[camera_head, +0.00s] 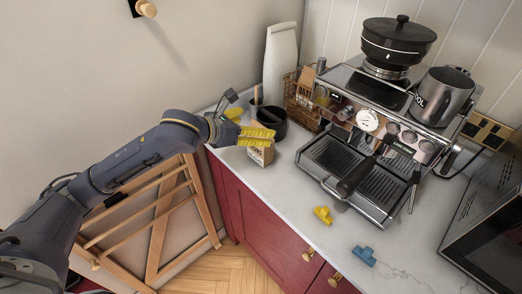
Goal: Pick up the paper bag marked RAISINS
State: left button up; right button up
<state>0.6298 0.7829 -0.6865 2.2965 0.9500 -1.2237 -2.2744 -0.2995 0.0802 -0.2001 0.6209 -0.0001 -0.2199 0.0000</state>
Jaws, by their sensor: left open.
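A small brown paper bag (260,156) with a pale front stands upright on the white counter near its left front edge; its marking is too small to read. My left gripper (257,136), with yellow fingers, reaches in from the left. It is open, and its fingers show over the top of the bag and hide part of it. I cannot tell whether they touch the bag. My right gripper is not in view.
A black mortar (271,124) stands close behind the bag, with a wire basket (302,98) and tall white container (280,65) beyond. An espresso machine (352,150) stands right. Yellow (323,215) and blue (364,256) clips lie near the front edge.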

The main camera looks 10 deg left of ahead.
pick_arm(q)
jog(key=shift+x, duration=1.45)
jog(key=shift+c, duration=0.5)
jog(key=c, duration=1.5)
jog(key=shift+c, duration=0.5)
jog(key=shift+r, duration=0.15)
